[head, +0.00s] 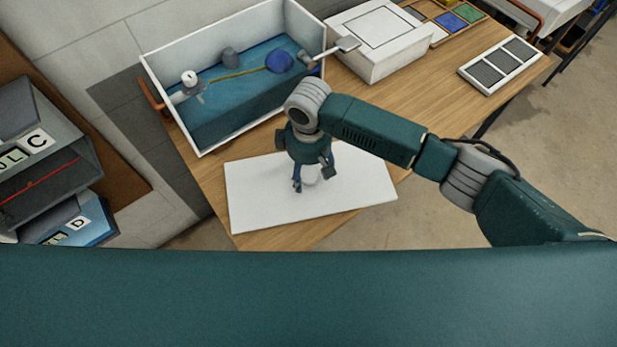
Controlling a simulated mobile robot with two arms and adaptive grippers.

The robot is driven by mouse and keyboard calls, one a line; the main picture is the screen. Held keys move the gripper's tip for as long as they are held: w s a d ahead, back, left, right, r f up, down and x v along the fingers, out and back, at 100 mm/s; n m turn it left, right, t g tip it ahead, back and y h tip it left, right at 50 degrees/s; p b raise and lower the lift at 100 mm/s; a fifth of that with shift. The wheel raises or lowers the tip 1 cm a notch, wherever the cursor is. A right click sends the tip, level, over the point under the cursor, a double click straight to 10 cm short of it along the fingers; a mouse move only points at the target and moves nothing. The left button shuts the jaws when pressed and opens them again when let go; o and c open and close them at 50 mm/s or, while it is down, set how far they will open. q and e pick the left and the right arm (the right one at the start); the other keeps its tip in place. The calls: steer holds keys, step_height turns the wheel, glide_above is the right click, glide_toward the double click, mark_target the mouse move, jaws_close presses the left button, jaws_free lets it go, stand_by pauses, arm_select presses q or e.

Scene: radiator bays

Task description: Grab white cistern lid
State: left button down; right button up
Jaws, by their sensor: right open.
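The white cistern lid (262,206) is a flat white slab lying on the wooden table in front of the open cistern. My right gripper (312,181) points down over the middle of the lid. Its fingers are open, one on each side of a small white knob (310,173) on the lid. I cannot tell whether the fingers touch the knob. The gripper body hides part of the lid's far edge. My left gripper is out of view.
The white-walled open cistern (173,118) holds blue water, a blue float (279,62) and fittings. A white box (378,40) and a slatted grey panel (500,65) sit farther right on the table (450,92). Lettered bins (45,165) stand at left.

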jaws_close()
steer(key=shift+w, duration=0.1)
stand_by(0.3)
